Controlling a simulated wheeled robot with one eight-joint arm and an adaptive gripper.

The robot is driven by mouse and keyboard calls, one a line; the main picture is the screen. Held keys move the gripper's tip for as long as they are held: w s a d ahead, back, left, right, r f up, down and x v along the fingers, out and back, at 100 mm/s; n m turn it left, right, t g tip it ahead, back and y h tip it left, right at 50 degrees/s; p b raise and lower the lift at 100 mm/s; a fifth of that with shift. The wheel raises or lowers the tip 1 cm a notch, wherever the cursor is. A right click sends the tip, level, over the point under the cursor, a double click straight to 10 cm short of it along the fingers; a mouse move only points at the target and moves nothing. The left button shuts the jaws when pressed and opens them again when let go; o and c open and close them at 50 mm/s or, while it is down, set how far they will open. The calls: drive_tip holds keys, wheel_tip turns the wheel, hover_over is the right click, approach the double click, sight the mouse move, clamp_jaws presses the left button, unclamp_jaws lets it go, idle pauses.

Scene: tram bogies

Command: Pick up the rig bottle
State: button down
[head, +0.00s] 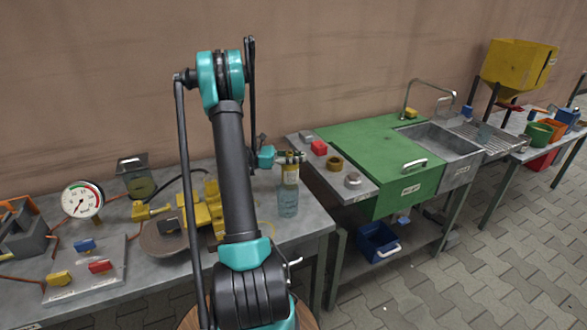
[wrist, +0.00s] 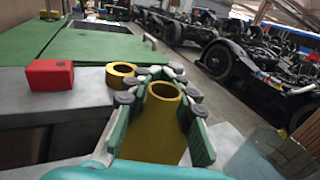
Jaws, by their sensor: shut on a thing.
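My gripper (head: 290,157) is shut on a yellow, open-topped cylinder (wrist: 152,132). In the wrist view the fingers close around it from both sides just below its rim. In the head view the held thing (head: 291,173) shows yellowish with a pale band, upright over the grey workbench's right part. A clear bluish bottle or jar (head: 288,201) stands upright on the bench just in front of it. It shows blurred at the lower right of the wrist view (wrist: 268,155). I cannot tell from markings which is the rig bottle. Whether the held cylinder touches the bench is unclear.
The grey workbench (head: 308,226) also bears a gauge (head: 83,199), yellow machinery (head: 205,209) and coloured blocks. To the right, a green sink bench (head: 380,150) carries a red block (head: 319,148) and a brass ring (head: 335,163) near the gripper. A wall stands behind.

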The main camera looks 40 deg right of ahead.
drive_tip(key=shift+r, duration=0.2)
wheel_tip(320, 180, up, 19)
drive_tip(key=shift+r, duration=0.15)
idle(1.7)
drive_tip(key=shift+r, duration=0.15)
idle(0.7)
